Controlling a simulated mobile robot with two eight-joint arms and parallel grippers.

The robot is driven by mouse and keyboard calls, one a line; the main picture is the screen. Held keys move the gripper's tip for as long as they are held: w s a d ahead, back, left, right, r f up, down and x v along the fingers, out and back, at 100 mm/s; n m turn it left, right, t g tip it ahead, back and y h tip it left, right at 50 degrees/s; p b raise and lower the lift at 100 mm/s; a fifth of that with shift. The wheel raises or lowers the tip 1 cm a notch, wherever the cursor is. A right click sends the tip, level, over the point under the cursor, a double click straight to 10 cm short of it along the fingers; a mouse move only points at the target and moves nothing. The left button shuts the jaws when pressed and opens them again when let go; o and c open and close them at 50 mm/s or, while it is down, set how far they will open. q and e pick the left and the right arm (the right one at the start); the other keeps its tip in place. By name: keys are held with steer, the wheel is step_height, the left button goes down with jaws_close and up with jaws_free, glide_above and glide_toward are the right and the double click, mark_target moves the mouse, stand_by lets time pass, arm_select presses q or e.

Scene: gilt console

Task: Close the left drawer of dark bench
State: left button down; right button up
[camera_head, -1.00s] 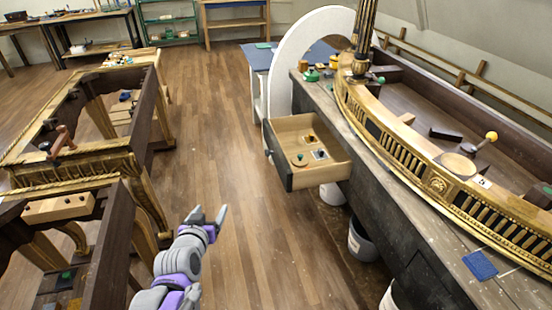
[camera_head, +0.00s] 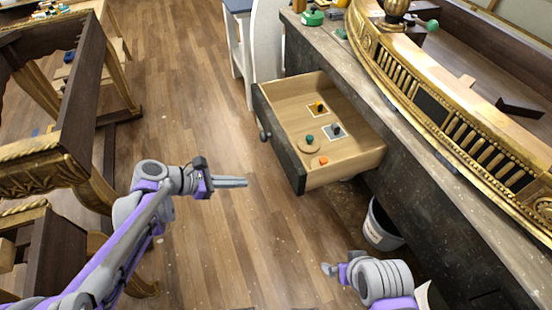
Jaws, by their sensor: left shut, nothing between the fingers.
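The left drawer (camera_head: 310,176) of the dark bench (camera_head: 430,195) is pulled out, its dark front facing left with a round knob (camera_head: 264,134). Its pale wooden inside holds a few small coloured pieces on round and square bases. My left gripper (camera_head: 244,182) is shut and empty, its fingers pointing right, a short gap to the left of the drawer front's near end. My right gripper (camera_head: 329,268) shows small at the bottom, below the drawer; its fingers are too unclear to tell open from shut.
A gilt console piece (camera_head: 440,105) lies along the bench top. A bucket (camera_head: 381,226) stands beneath the bench. A dark and gilt frame (camera_head: 85,70) stands at the left. Wooden floor (camera_head: 200,90) is clear between.

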arm_select(q)
steer(key=b, duration=0.2)
glide_toward(292, 177)
step_height(292, 177, down, 4)
steer(key=d, duration=0.2)
steer(key=w+d, duration=0.1)
steer(key=d, duration=0.1)
steer(key=shift+w+d+r+n+b, duration=0.1)
steer(key=shift+w+d+n+b, duration=0.05)
steer(key=shift+w+n+b, duration=0.2)
steer(key=shift+w+d, duration=0.15)
steer(key=shift+d, duration=0.2)
arm_select(e)
steer(key=x, duration=0.3)
steer(key=shift+s+f, duration=0.2)
steer(key=shift+f, duration=0.1)
arm_select(q)
steer(key=shift+d, duration=0.1)
